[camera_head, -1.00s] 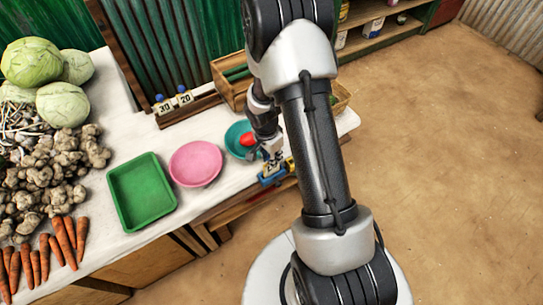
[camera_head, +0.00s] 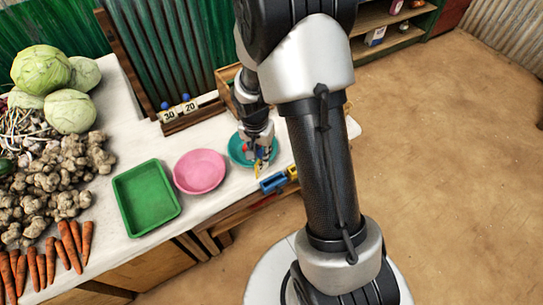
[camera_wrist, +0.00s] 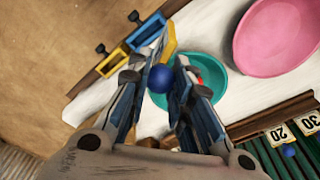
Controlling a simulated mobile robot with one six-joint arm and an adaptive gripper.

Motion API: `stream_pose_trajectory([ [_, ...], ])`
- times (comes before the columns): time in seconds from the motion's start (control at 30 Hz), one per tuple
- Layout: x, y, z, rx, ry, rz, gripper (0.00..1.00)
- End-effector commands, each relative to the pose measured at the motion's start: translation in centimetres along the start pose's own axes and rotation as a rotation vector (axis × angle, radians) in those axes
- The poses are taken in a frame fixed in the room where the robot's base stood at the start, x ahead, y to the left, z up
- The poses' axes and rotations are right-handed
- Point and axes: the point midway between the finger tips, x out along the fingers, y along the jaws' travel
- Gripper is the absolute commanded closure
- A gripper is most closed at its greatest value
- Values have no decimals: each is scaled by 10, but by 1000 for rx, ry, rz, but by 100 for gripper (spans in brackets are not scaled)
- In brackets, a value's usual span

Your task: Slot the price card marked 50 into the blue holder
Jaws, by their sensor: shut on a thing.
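My gripper (camera_head: 261,147) is shut on a price card, whose blue ball knob (camera_wrist: 162,77) sits between the fingers in the wrist view. A narrow yellowish part of the card (camera_wrist: 169,44) shows past the knob; its number cannot be read. The blue holder (camera_head: 272,183) is at the table's front edge, just below and right of my gripper in the head view. It also shows in the wrist view (camera_wrist: 146,32), beyond the fingertips. The card appears raised and apart from the holder.
A yellow holder (camera_head: 292,172) is beside the blue one. A teal bowl (camera_head: 236,150) lies behind my gripper, with a pink bowl (camera_head: 199,171) and green tray (camera_head: 146,197) to its left. Cards 30 (camera_head: 168,115) and 20 (camera_head: 190,106) stand in a rack at the back.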

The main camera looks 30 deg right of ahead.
Motion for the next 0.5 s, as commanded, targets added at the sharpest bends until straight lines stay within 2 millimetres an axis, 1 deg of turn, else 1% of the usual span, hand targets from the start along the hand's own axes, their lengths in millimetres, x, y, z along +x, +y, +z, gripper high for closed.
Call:
stream_pose_trajectory([
  [0.03,-4,-8,7,-94,3,-14,98],
  [0.2,-20,-22,25,-364,3,-43,98],
  [0.33,-30,-30,36,-515,6,-62,98],
  [0.5,-39,-37,47,-660,9,-80,98],
])
